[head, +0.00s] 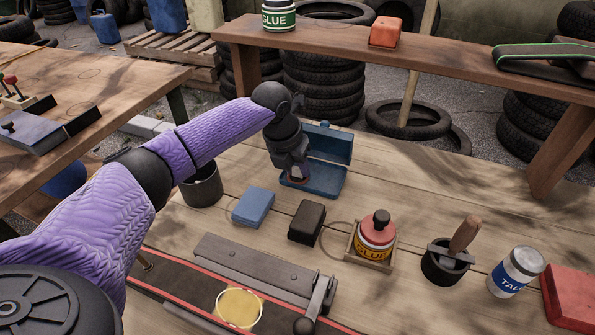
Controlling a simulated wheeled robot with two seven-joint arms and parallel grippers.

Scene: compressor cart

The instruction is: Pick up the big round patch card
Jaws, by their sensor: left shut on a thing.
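My left gripper (297,178) reaches down into an open blue box (325,186) on the plank table. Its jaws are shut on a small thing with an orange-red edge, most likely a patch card. The fingers and the box wall hide most of it, so I cannot tell its full shape or whether it is clear of the box floor. The box's lid (328,143) stands open at the back. My right gripper is not in view.
In front of the box lie a blue block (253,207), a dark block (306,222) and a red-topped glue pot (376,235). A black pot (445,264) and a talc can (515,271) stand right.

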